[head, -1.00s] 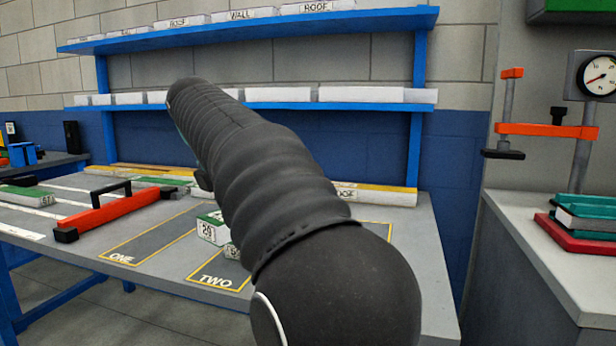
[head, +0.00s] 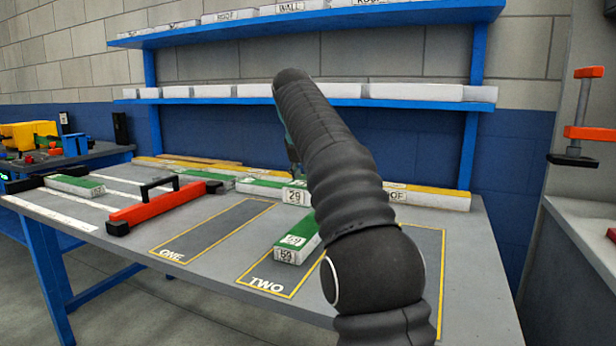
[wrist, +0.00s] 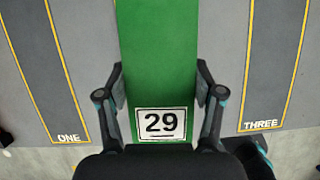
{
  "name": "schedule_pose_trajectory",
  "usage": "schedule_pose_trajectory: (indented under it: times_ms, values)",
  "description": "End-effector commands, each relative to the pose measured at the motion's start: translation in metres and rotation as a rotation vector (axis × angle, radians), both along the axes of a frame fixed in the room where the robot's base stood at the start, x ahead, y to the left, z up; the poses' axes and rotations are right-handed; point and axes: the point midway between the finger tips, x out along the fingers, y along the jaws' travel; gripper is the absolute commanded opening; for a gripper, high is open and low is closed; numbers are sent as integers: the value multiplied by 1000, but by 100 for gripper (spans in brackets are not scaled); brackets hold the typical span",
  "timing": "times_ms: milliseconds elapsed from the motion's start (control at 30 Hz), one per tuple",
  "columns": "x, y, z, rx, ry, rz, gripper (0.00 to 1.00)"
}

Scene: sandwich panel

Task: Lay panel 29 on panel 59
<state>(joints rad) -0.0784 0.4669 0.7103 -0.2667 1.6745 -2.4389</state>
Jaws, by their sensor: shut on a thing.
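Panel 29 (head: 295,196) is a long block with a white end and a green top. In the wrist view, panel 29 (wrist: 160,60) lies between the fingers of my gripper (wrist: 160,75), which is shut on it. In the head view, panel 29 appears held up above and behind the near end of panel 59, with a visible gap. Panel 59 (head: 296,243) lies in the bay marked TWO, its green top and numbered near end showing. My arm hides its far part, and the held panel hides it in the wrist view. My gripper (head: 291,152) is mostly hidden by my arm.
The bay marked ONE (head: 215,230) is empty. A red tool with a black handle (head: 160,207) lies left of it. Other panels lie along the back of the table (head: 215,285), below blue shelves (head: 250,101). Bay THREE (wrist: 275,60) shows in the wrist view.

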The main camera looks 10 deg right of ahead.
Motion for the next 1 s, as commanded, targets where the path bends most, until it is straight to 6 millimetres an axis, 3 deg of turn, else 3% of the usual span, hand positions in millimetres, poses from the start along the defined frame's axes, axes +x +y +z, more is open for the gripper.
schedule_pose_trajectory:
  times_ms: [100, 333, 1000]
  values:
    - [12, 8, 0, -3, -4, 48, 31]
    - [14, 10, -9, -4, -3, 64, 31]
    - [14, 11, -74, -4, -3, 62, 31]
